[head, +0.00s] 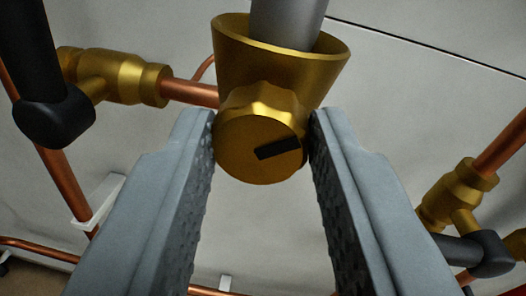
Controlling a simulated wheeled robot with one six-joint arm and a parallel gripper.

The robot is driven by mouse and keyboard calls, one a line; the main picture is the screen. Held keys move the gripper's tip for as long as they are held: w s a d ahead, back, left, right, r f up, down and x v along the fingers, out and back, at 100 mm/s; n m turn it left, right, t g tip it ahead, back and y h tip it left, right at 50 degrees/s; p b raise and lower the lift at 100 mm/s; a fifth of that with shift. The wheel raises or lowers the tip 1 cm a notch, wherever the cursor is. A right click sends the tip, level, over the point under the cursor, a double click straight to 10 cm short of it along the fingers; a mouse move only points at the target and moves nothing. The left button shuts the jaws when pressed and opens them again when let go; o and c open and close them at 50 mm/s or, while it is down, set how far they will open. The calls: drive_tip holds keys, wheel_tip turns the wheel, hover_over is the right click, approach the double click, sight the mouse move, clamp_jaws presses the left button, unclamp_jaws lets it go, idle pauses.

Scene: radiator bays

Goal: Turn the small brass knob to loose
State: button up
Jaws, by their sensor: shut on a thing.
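The small brass knob (256,142) is at the centre of the head view, a round, scalloped brass piece with a black pointer mark on its face. The mark slants slightly, its right end higher. My gripper (262,128) is shut on the knob, with one grey textured finger against its left side and one against its right. Behind and above the knob is a flared brass collar (275,65) with a grey cylinder (287,22) in it.
Brass fittings on copper pipe stand at left (122,78) and right (455,195). Black handles are close by at upper left (50,115) and lower right (485,252). A white clip (98,203) holds the left pipe. A pale wall or panel lies behind.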

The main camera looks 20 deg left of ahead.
drive_tip(key=n, duration=0.6)
drive_tip(key=shift+a+n+h, duration=0.1)
drive_tip(key=shift+n+h, duration=0.2)
drive_tip(key=n, duration=0.3)
drive_tip(key=shift+s+h, duration=0.1)
drive_tip(key=shift+h, duration=0.2)
drive_tip(key=n, duration=0.3)
drive_tip(key=shift+a+n+h, duration=0.15)
drive_tip(key=shift+n+h, duration=0.15)
drive_tip(key=shift+n, duration=0.1)
drive_tip(key=n, duration=0.3)
drive_tip(key=shift+h, duration=0.3)
drive_tip(key=n, duration=0.3)
drive_tip(key=shift+f, duration=0.1)
drive_tip(key=n, duration=0.6)
drive_tip(key=shift+a+f+n+t+h, duration=0.1)
drive_tip(key=shift+f+n+t+h, duration=0.05)
drive_tip(key=shift+n+t+h, duration=0.2)
drive_tip(key=o, duration=1)
